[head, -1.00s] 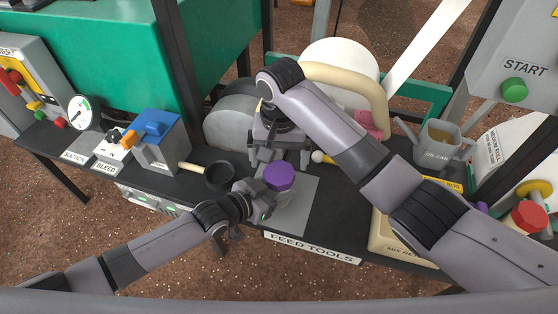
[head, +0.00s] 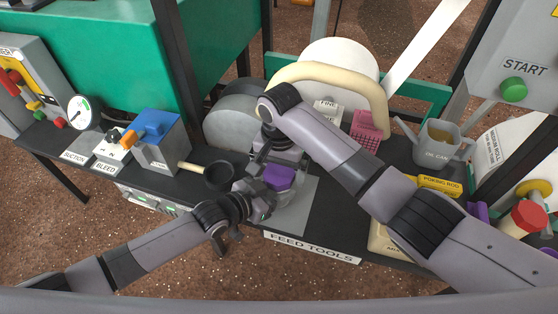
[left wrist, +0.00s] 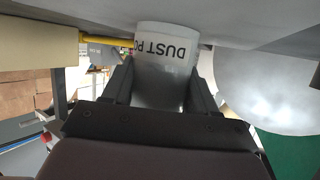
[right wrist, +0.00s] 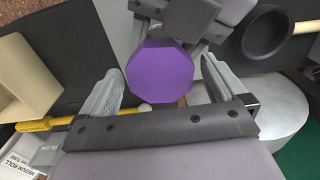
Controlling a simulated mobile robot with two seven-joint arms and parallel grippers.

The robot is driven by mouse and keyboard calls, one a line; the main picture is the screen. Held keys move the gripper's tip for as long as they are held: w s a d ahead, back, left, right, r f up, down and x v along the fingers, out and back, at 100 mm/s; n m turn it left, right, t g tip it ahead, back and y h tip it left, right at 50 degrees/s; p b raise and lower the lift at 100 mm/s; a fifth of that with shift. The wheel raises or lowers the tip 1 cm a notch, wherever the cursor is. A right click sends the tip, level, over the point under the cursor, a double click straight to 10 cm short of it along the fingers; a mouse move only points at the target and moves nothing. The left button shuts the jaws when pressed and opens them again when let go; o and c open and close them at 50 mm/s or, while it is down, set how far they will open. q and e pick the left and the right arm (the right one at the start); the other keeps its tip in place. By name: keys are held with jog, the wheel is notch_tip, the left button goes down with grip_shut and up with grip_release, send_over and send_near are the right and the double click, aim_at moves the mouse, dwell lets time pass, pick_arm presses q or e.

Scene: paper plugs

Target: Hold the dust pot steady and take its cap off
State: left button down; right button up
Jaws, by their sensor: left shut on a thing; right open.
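The dust pot is a pale translucent pot (head: 291,214) standing on a grey mat on the bench, with a faceted purple cap (head: 280,177) on top. In the left wrist view the pot (left wrist: 165,70) shows its upside-down DUST PO lettering between the fingers of my left gripper (left wrist: 163,88), which is shut on its body. My right gripper (head: 277,168) is open over the cap from above. In the right wrist view the cap (right wrist: 158,72) lies between its spread fingers, with gaps on both sides. The right hand partly hides the cap in the head view.
A black pan (head: 219,175) lies just left of the pot. A blue-topped box (head: 157,138) stands farther left. A pink basket (head: 367,126), the oil can (head: 439,142) and a yellow poking rod (head: 438,186) are to the right. The bench's front edge bears a FEED TOOLS label (head: 312,248).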

pick_arm(q)
jog(key=shift+f, duration=0.15)
pick_arm(e)
jog(key=shift+f, duration=0.1)
jog(key=c, duration=1.1)
jog(key=shift+n, duration=1.7)
jog(key=o, duration=1.1)
jog(key=shift+o, duration=0.2)
jog(key=shift+r, duration=2.3)
